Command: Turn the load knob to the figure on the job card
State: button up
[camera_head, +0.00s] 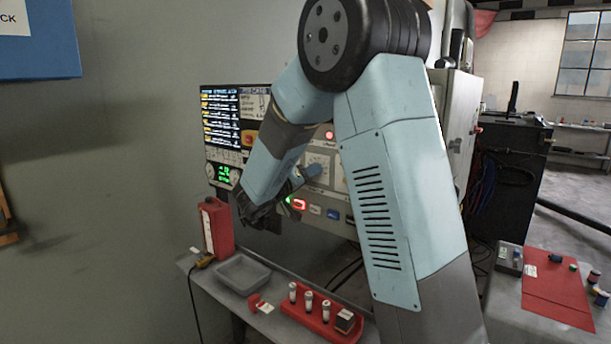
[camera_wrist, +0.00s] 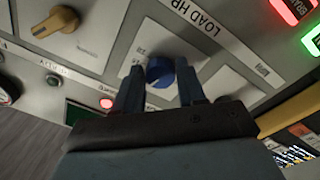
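The load knob (camera_wrist: 159,72) is blue and round, on a pale plate beside the lettering "LOAD HP" in the wrist view. My gripper (camera_wrist: 163,82) has its two fingers apart, one on each side of the knob, with a small gap seeming to show at the sides. I cannot tell whether either finger touches it. The knob's pointer and the scale figures are too small or hidden to read. In the head view my gripper (camera_head: 316,171) reaches the control panel (camera_head: 335,203), and my arm covers much of it. I cannot make out a readable job card.
A tan knob (camera_wrist: 62,20) sits on the neighbouring plate. Lit red (camera_wrist: 294,8) and green (camera_wrist: 314,40) buttons are close by. Below the panel, a shelf carries a grey tray (camera_head: 243,272) and a red rack (camera_head: 318,320). A red canister (camera_head: 216,228) stands left.

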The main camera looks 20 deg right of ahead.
jog(key=o, duration=0.4)
jog(key=shift+r, duration=0.1)
jog(key=shift+a, duration=0.1)
jog(key=shift+a, duration=0.1)
jog(key=v, duration=1.3)
jog(key=shift+s+a, duration=0.1)
jog(key=shift+a, duration=0.15)
jog(key=shift+d, duration=0.1)
